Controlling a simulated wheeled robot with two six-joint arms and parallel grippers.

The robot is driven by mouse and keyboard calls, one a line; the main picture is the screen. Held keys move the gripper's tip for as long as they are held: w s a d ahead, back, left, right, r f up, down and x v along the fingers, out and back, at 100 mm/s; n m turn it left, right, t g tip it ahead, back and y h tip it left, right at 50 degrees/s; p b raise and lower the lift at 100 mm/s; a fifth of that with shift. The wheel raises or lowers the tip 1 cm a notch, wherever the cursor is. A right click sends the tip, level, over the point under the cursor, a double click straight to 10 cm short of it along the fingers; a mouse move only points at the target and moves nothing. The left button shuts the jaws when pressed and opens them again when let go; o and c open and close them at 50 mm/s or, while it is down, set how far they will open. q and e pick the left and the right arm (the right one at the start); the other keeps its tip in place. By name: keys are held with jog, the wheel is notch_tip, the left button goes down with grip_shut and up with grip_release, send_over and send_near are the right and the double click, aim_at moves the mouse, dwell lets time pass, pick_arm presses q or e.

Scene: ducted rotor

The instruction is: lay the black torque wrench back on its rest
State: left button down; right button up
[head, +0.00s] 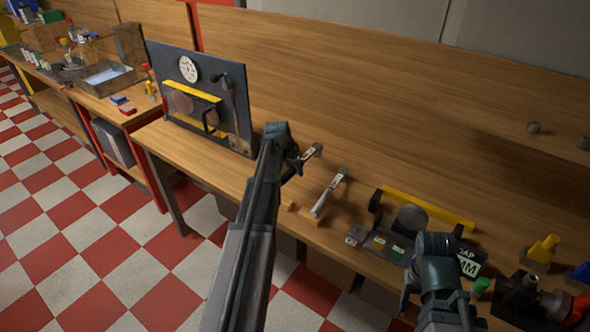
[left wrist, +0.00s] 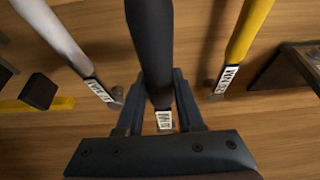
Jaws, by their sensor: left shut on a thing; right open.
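The black torque wrench (left wrist: 150,45) is between the two fingers of my left gripper (left wrist: 155,85) in the left wrist view, with a white label at its near end. My left gripper (head: 293,165) shows above the bench in the head view, where my arm hides most of the wrench. A grey-handled wrench (head: 324,198) lies to its right; it also shows in the left wrist view (left wrist: 55,35). A yellow-handled wrench (left wrist: 248,32) is on the other side. The black wrench's rest is not clearly visible. My right gripper (head: 437,250) is at the right, over the bench front, empty.
A dark upright panel (head: 235,95) with a dial and yellow bar stands at the left. A dark fixture (head: 392,243) with a yellow bar (head: 428,208) lies near my right gripper. Yellow-handled (head: 543,248) and other tools crowd the right.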

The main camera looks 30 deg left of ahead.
pick_arm(q)
jog(key=shift+f+b, duration=2.85)
jog(key=shift+f, duration=0.1)
jog(key=shift+f+b, duration=0.4)
jog(key=shift+b, duration=0.05)
jog(key=shift+c, duration=2.3)
grip_release()
jog(key=shift+s+r, duration=0.1)
jog(key=shift+r, duration=0.05)
jog(key=p+v, duration=1.2)
jog(key=v, duration=0.1)
jog(key=shift+s+r+p, duration=0.15)
jog(key=shift+r+p, duration=0.1)
jog(key=shift+p, duration=0.15)
